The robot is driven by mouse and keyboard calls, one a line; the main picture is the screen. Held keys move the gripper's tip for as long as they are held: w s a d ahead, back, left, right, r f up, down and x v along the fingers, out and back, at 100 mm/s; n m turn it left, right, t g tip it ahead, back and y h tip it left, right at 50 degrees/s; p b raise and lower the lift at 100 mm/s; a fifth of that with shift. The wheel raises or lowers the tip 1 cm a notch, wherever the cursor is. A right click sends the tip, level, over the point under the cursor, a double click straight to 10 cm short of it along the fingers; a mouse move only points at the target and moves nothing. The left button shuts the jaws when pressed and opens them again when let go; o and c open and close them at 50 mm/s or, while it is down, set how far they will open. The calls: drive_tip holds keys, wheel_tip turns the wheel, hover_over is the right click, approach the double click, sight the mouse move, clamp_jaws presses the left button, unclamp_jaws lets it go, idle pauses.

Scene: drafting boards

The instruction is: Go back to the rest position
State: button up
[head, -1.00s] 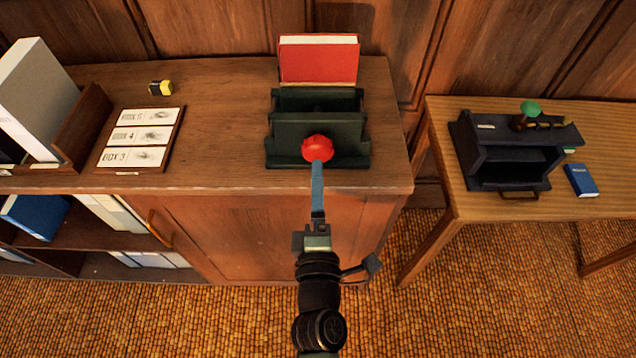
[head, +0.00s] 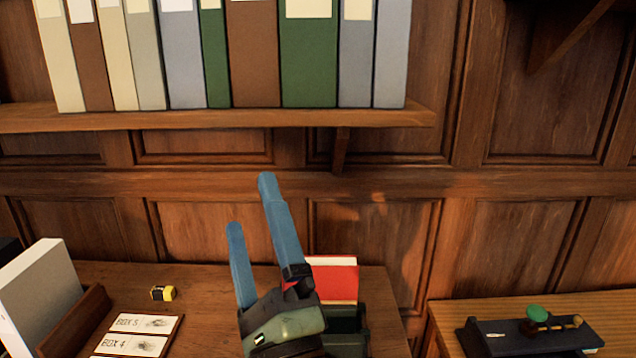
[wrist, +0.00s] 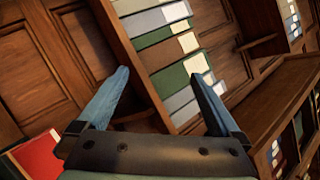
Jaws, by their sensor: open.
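My gripper (head: 252,212) is raised in front of the wood-panelled wall, with its two blue fingers pointing up and spread apart. It is open and nothing is between the fingers. The wrist view also shows the gripper (wrist: 163,92) with empty space between its fingertips. In the head view it stands in front of the red book (head: 336,278) and the dark green holder (head: 350,335), hiding part of both. The red book also shows at the lower left of the wrist view (wrist: 38,150).
A wall shelf (head: 385,116) with several binders hangs above the gripper. On the cabinet top (head: 215,285) are a yellow-and-black item (head: 162,293), a box-label board (head: 178,335) and a white binder (head: 40,290). A side table (head: 450,320) at right holds a dark stand with a green-topped stamp (head: 537,313).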

drive_tip(key=s+d+r+n+t+h, duration=0.1)
drive_tip(key=s+d+r+n+h, duration=0.1)
drive_tip(key=r+n, duration=0.4)
drive_tip(key=s+d+r+n+t+h, duration=0.2)
drive_tip(key=s+r+n+h, duration=0.2)
drive_tip(key=r+n, duration=0.2)
drive_tip(key=s+d+r+n+t+h, duration=0.1)
drive_tip(key=s+d+r+n+h, duration=0.1)
drive_tip(key=r+n, duration=0.4)
wheel_tip(320, 180, up, 2)
drive_tip(key=shift+s+d+r+t+h, duration=0.1)
drive_tip(key=shift+s+d+t+h, duration=0.25)
drive_tip(key=shift+s+h, duration=0.45)
drive_tip(key=shift+s+a, duration=0.1)
idle(5.2)
